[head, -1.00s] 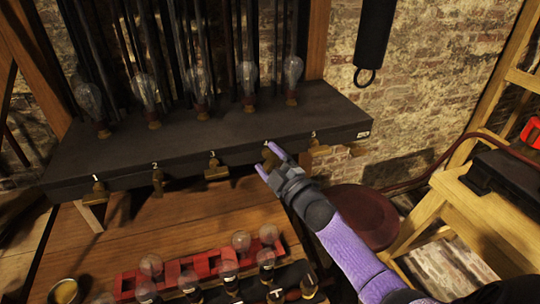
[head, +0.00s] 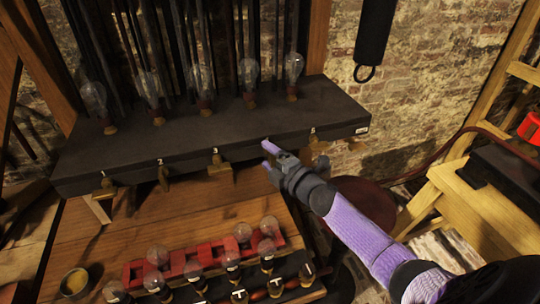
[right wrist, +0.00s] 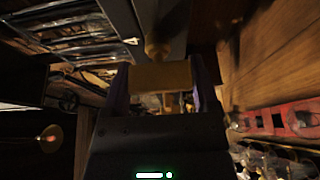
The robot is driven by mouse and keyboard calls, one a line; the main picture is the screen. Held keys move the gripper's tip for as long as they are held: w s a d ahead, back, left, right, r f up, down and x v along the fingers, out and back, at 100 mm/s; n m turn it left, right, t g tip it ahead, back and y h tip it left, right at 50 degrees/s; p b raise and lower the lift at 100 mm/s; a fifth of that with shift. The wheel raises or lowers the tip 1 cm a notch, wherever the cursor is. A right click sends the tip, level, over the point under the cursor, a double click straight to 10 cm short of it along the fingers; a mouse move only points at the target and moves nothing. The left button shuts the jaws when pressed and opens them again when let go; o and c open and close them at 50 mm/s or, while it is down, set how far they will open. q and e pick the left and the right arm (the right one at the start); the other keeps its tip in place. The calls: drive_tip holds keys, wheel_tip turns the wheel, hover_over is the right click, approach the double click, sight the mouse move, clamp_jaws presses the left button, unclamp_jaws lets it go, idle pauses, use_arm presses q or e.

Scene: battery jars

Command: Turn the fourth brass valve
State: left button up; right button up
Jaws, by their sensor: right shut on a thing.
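A dark bench ledge (head: 240,135) carries a row of numbered brass valves on its front edge. The first valve (head: 105,188), second valve (head: 163,178) and third valve (head: 219,166) show left of my right gripper (head: 267,157); the fifth (head: 320,146) shows to its right. The fourth valve is mostly hidden by my gripper in the head view. In the right wrist view its brass handle (right wrist: 162,75) lies between the fingers of my right gripper (right wrist: 162,92), which is shut on it. My left gripper is out of view.
Glass bulbs (head: 201,80) stand in a row on the ledge. Below, red holders (head: 205,252) and several capped jars (head: 232,262) sit on the wooden table (head: 145,235). A round dark red stool (head: 365,205) and a wooden frame (head: 470,200) stand at right.

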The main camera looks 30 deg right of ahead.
drive_tip(key=shift+f, duration=0.1)
drive_tip(key=o, duration=1.1)
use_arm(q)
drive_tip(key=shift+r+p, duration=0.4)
use_arm(e)
drive_tip(key=s, duration=0.3)
drive_tip(key=s+d, duration=0.1)
drive_tip(key=s, duration=0.5)
drive_tip(key=shift+s+d, duration=0.25)
drive_tip(key=shift+s, duration=0.15)
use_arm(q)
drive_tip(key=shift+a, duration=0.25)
